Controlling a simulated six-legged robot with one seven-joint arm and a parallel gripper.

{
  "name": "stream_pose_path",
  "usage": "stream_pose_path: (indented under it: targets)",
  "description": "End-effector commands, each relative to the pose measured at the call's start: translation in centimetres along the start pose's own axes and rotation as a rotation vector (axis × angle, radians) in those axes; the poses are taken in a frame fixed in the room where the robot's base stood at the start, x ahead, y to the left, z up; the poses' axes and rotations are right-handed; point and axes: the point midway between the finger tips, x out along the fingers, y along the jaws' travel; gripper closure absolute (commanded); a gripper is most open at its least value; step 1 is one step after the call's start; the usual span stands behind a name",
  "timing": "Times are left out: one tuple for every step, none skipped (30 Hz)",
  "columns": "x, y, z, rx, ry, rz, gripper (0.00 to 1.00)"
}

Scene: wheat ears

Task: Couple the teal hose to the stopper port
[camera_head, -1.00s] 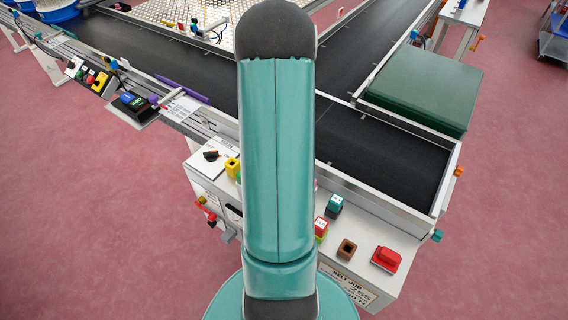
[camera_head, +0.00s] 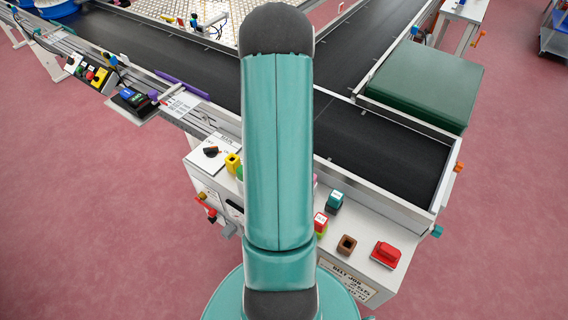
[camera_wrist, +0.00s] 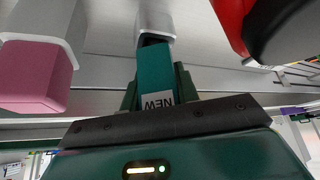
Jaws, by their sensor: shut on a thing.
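In the wrist view my gripper (camera_wrist: 158,95) is shut on a teal piece with a white label reading NEW (camera_wrist: 154,75), between its dark green fingers. It looks like the end of the teal hose; no length of hose shows. Its far end meets or lies close to a pale metal sleeve with a dark opening (camera_wrist: 155,22); I cannot tell whether it is seated, or whether this sleeve is the stopper port. In the head view my own arm hides the gripper and the held piece.
In the wrist view a pink block (camera_wrist: 35,78) is close on the left and a red part (camera_wrist: 232,22) on the right. In the head view the control box carries a red button (camera_head: 386,254), a brown socket (camera_head: 347,244) and a teal block (camera_head: 335,201). A conveyor (camera_head: 375,150) lies behind.

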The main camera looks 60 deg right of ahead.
Motion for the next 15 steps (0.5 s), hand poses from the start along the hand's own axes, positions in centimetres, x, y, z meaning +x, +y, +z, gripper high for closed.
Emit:
stream_pose_path:
  targets:
    - [0.14, 0.0, 0.06, 0.0, 0.0, 0.0, 0.94]
    - [0.2, 0.0, 0.1, 0.0, 0.0, 0.0, 0.94]
    - [0.29, 0.0, 0.14, 0.0, 0.0, 0.0, 0.94]
    - [0.36, 0.0, 0.18, 0.0, 0.0, 0.0, 0.94]
    - [0.43, 0.0, 0.22, 0.0, 0.0, 0.0, 0.94]
    - [0.52, -0.01, 0.28, -0.001, 0.0, 0.0, 0.94]
    - [0.6, -0.01, 0.33, -0.001, 0.0, 0.0, 0.94]
    - [0.67, -0.01, 0.38, -0.001, -0.001, 0.0, 0.94]
    - [0.77, -0.01, 0.44, -0.001, -0.001, 0.0, 0.94]
    - [0.84, -0.01, 0.49, -0.001, -0.001, 0.0, 0.94]
    - [0.91, -0.01, 0.53, -0.001, -0.001, 0.0, 0.94]
    - [0.95, -0.01, 0.54, -0.001, 0.0, 0.0, 0.67]
    - [0.93, -0.01, 0.51, -0.001, 0.0, 0.0, 0.61]
    - [0.92, -0.01, 0.51, -0.001, 0.0, 0.0, 0.56]
    - [0.91, -0.01, 0.51, -0.001, 0.0, 0.0, 0.48]
